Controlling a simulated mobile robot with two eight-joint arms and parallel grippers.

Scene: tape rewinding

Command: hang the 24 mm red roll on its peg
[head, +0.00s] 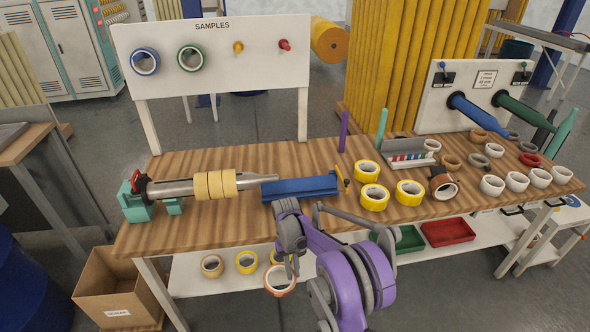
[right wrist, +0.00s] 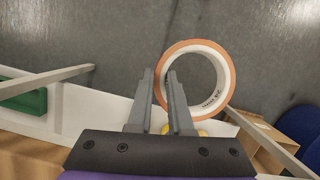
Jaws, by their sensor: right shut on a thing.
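The red roll (head: 281,293), an orange-red ring with a pale core, hangs in the air in front of the table's front edge. In the right wrist view the roll (right wrist: 195,46) shows "24 mm" on its core. My right gripper (head: 290,268) is shut on the left side of its ring, with the fingers (right wrist: 163,82) on either side of the wall. The SAMPLES board (head: 215,85) stands behind the table. Its red peg (head: 284,45) at the right is bare. My left gripper is not in view.
On the board, a blue roll (head: 145,61) and a green roll (head: 191,57) hang left of a bare yellow peg (head: 238,46). A spindle with tan rolls (head: 215,185), a blue trough (head: 300,188) and yellow rolls (head: 375,196) lie on the table. A cardboard box (head: 118,290) stands below left.

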